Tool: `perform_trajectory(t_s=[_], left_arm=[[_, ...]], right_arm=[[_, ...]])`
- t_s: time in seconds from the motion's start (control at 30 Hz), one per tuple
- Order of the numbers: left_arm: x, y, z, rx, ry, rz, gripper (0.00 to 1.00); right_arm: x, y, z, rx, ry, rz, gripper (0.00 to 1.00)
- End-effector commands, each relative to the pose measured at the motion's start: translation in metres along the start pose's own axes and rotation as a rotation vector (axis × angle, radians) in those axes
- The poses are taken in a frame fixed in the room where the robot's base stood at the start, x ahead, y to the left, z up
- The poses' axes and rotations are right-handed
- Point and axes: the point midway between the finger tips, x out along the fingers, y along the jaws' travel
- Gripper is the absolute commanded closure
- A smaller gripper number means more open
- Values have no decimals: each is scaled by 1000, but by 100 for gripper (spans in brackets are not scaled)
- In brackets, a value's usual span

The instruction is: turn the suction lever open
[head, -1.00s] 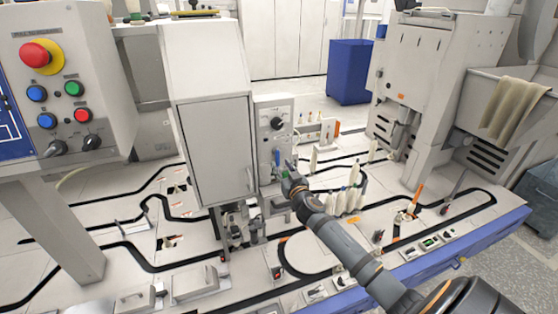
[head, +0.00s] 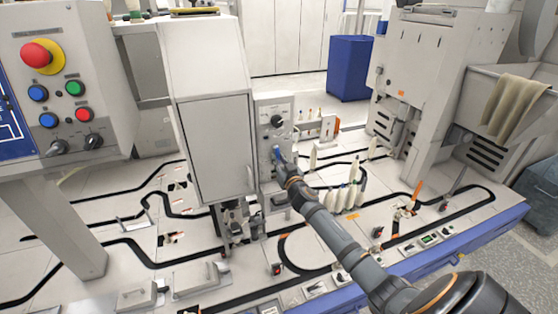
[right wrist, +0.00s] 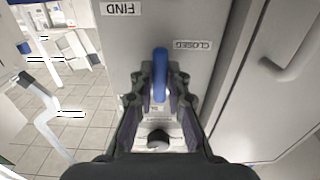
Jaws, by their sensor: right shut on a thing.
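The blue suction lever (right wrist: 160,57) stands out from the grey panel (right wrist: 122,45) in the right wrist view, its long side running up and down in the picture. My right gripper (right wrist: 160,78) is shut on it, with one dark finger on each side. In the head view the lever shows only as a small blue bit (head: 277,153) at the tip of my right gripper (head: 281,163). My left gripper is not in view.
A black rotary knob (head: 277,121) is above the lever on the same panel. The tall grey cabinet (head: 212,150) is close on the left. Several pale bobbins (head: 345,198) stand on the track table right of my right arm.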

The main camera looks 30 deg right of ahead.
Motion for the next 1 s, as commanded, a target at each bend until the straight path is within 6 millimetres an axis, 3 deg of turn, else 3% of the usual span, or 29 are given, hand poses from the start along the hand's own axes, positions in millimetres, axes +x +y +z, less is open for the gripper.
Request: perform_trajectory(t_s=[0.37,1.0], left_arm=[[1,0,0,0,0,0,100],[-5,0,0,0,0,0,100]], right_arm=[[0,2,0,-97,0,0,100],[0,17,-6,-670,-1,-1,100]])
